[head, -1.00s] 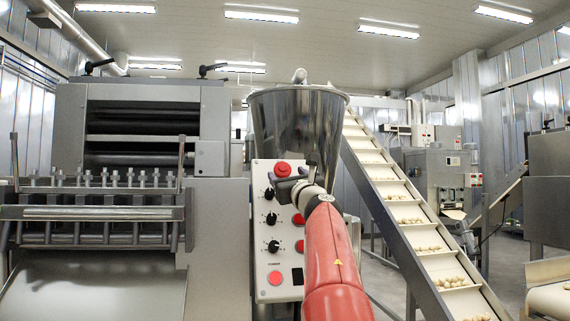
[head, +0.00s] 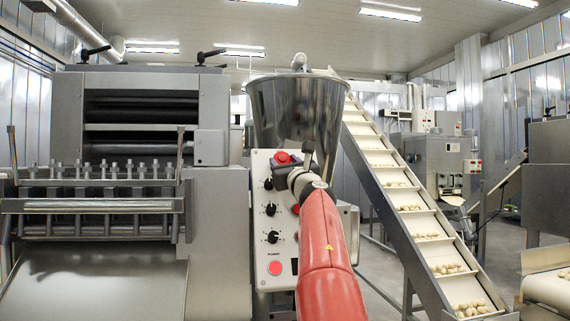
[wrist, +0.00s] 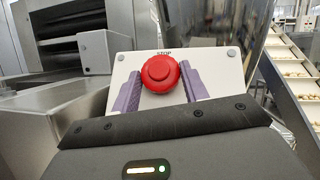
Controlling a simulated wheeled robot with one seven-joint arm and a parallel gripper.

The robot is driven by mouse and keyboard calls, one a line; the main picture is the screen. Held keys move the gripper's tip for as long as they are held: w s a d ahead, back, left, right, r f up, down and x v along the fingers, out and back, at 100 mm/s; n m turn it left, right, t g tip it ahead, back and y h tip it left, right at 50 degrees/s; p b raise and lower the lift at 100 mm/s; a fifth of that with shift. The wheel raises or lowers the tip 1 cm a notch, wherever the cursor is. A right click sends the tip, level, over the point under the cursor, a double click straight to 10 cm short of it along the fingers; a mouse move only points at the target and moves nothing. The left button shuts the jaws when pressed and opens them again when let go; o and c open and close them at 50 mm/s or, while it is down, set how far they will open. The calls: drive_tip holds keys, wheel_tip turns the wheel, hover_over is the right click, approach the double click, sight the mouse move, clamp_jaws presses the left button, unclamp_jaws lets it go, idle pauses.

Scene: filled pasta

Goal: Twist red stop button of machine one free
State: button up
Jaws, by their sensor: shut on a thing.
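The red stop button (wrist: 161,73) shows in the wrist view at the top of a white control panel, under the word STOP. It also shows in the head view (head: 283,158), at the panel's top. My gripper (wrist: 160,84) has its two purple-grey fingers on either side of the button, shut on it. In the head view my gripper (head: 287,167) is small and partly hides the button's lower edge. The white control panel (head: 262,250) belongs to the machine below the steel hopper. My red arm covers its right part.
A steel hopper (head: 297,110) stands just above and behind the panel. An inclined conveyor (head: 405,197) with pieces of pasta rises at the right. A large grey machine (head: 222,240) fills the left. Black knobs (head: 270,209) sit below the stop button.

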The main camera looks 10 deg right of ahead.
drive_tip(key=shift+a+m+h, duration=0.1)
drive_tip(key=shift+m+h, duration=0.2)
drive_tip(key=m+h, duration=0.5)
drive_tip(key=shift+a+t, duration=0.3)
drive_tip(key=shift+a, duration=0.05)
drive_tip(key=shift+a+r+m+g+h+p, duration=0.15)
drive_tip(key=shift+m+g+h, duration=0.15)
drive_tip(key=shift+m+h, duration=0.75)
drive_tip(key=shift+d+m+g+h+p, duration=0.15)
drive_tip(key=shift+m+g+h, duration=0.15)
drive_tip(key=shift+m+h, duration=0.75)
drive_tip(key=shift+a+m, duration=0.1)
drive_tip(key=shift+m, duration=0.3)
drive_tip(key=o, duration=1)
